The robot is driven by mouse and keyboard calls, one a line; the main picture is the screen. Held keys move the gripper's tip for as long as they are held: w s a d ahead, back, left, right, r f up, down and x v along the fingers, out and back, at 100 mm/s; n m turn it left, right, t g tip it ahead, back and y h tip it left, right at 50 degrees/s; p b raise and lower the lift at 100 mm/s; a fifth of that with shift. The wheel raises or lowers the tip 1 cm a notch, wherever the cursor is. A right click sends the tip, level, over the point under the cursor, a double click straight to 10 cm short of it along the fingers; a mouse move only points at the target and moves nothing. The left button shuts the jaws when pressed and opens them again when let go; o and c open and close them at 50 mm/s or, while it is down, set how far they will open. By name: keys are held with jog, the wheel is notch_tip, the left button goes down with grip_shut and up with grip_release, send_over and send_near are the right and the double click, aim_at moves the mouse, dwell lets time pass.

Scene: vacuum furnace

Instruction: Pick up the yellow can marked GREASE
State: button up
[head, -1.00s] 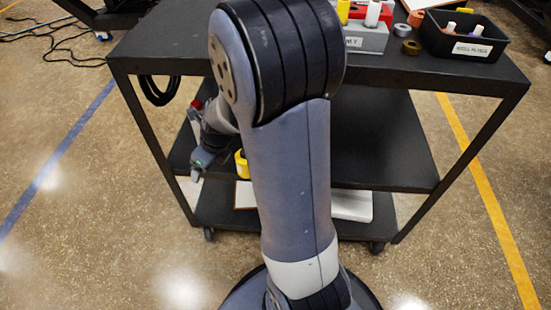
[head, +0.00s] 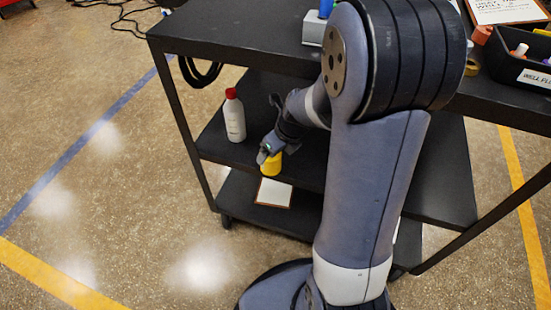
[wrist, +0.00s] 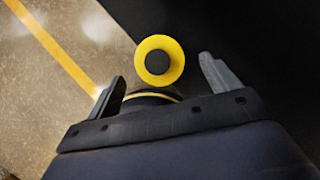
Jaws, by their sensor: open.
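The yellow can (head: 271,165) stands on the middle shelf of a black cart, close to the shelf's front edge. My gripper (head: 264,152) is right by it in the head view and hides part of it. In the wrist view the can (wrist: 160,43) shows from above as a yellow ring with a dark round centre. It lies between the two fingertips of my gripper (wrist: 162,70), with gaps on both sides. The jaws are open and empty. No GREASE marking can be read in either view.
A white bottle (head: 234,118) with a red cap stands left of my gripper on the middle shelf (head: 217,142). A framed white sheet (head: 273,193) lies on the lower shelf. The cart's top (head: 230,30) is above my forearm. A black bin (head: 524,62) is at top right.

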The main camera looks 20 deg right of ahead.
jog(key=b+x, duration=0.3)
jog(key=x, duration=0.3)
jog(key=shift+w+f, duration=0.1)
jog(key=shift+f, duration=0.3)
jog(key=shift+r, duration=0.1)
jog(key=shift+c, duration=0.3)
jog(key=c, duration=1.2)
